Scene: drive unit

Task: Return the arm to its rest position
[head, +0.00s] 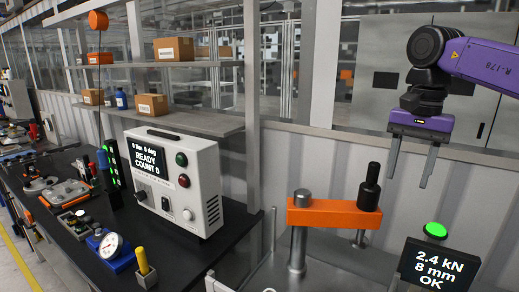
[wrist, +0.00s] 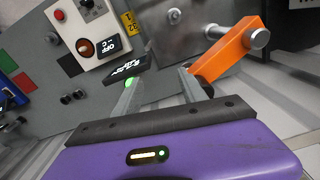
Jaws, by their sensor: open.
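My purple arm (head: 484,62) reaches in from the upper right in the head view. My gripper (head: 412,164) hangs from it with two grey fingers pointing down, apart and with nothing between them. It is in the air, above and to the right of a press with an orange crossbar (head: 335,215). In the wrist view my gripper (wrist: 157,88) also shows its fingers spread, with the orange crossbar (wrist: 230,48) beyond the right finger. I cannot tell the exact height above the press.
A small black display (head: 440,265) reading "2.4 kN 8 mm OK" stands below the gripper, with a green button (head: 435,231) behind it. A black-topped bench (head: 75,215) with a white controller box (head: 178,180) is at left. Shelves with cardboard boxes (head: 173,49) stand behind it.

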